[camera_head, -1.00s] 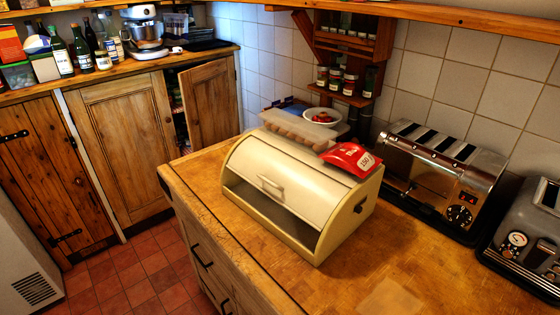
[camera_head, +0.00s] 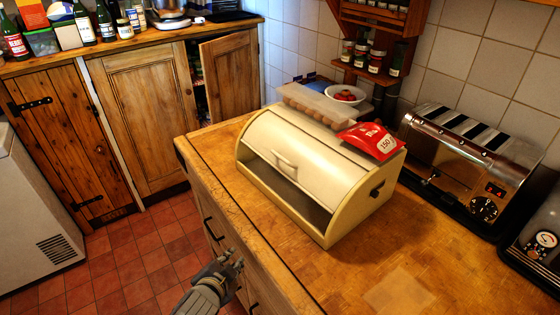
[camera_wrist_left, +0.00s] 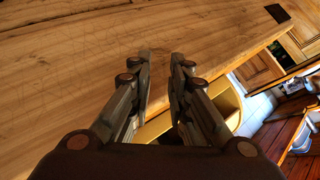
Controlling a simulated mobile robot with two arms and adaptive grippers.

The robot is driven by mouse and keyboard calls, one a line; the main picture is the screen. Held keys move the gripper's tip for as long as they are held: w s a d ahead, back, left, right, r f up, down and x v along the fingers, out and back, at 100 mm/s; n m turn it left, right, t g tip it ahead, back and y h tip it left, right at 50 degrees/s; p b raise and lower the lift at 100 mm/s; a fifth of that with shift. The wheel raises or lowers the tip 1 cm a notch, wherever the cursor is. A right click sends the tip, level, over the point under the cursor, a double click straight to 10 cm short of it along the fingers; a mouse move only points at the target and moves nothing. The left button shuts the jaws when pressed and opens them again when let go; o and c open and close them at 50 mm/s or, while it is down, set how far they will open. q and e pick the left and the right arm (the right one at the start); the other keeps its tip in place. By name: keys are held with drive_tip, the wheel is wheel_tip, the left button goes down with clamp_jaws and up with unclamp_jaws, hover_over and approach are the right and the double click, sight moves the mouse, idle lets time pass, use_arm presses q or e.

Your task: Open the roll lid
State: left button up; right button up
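The cream bread box (camera_head: 333,230) stands on the wooden counter. Its pale roll lid (camera_head: 300,140) is partly raised, with a dark gap along the front below it. The lid's handle (camera_head: 285,161) is on its front face. My left gripper (camera_head: 233,261) is in front of the counter's drawer side, below and left of the box, apart from lid and handle. In the left wrist view its two fingers (camera_wrist_left: 162,75) stand apart with nothing between them. A cream surface shows behind them there, but I cannot tell which part it is. My right gripper is not in view.
A red packet (camera_head: 371,140) and a carton (camera_head: 318,106) lie on or against the box's top. A toaster (camera_head: 465,165) stands to the right. The counter (camera_head: 345,280) is clear in front of the box. Drawer handles (camera_head: 212,229) stick out near my left gripper.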

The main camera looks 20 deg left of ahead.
use_arm(q)
drive_tip(key=w+r+m+t, duration=0.1)
drive_tip(key=w+r, duration=0.1)
drive_tip(key=r, duration=0.1)
drive_tip(key=w+r+m+t, duration=0.2)
drive_tip(key=w+r, duration=0.1)
drive_tip(key=r, duration=0.1)
drive_tip(key=w+r+m+t+h, duration=0.1)
drive_tip(key=w+r+m+t, duration=0.1)
drive_tip(key=r, duration=0.1)
drive_tip(key=shift+w+d+r, duration=0.25)
drive_tip(key=shift+w+r, duration=0.05)
drive_tip(key=shift+w, duration=0.05)
drive_tip(key=w+d+r+m+t+h, duration=0.3)
drive_tip(key=w+r+m+h, duration=0.1)
drive_tip(key=r+m, duration=0.25)
drive_tip(key=m+p, duration=0.1)
drive_tip(key=p, duration=0.1)
approach(278, 161)
drive_tip(key=w+d+r, duration=0.1)
drive_tip(key=w, duration=0.1)
drive_tip(key=w+d+r, duration=0.2)
drive_tip(key=w+r, duration=0.1)
drive_tip(key=shift+w+r, duration=0.1)
drive_tip(key=shift+w, duration=0.25)
drive_tip(key=shift+a, duration=0.1)
clamp_jaws()
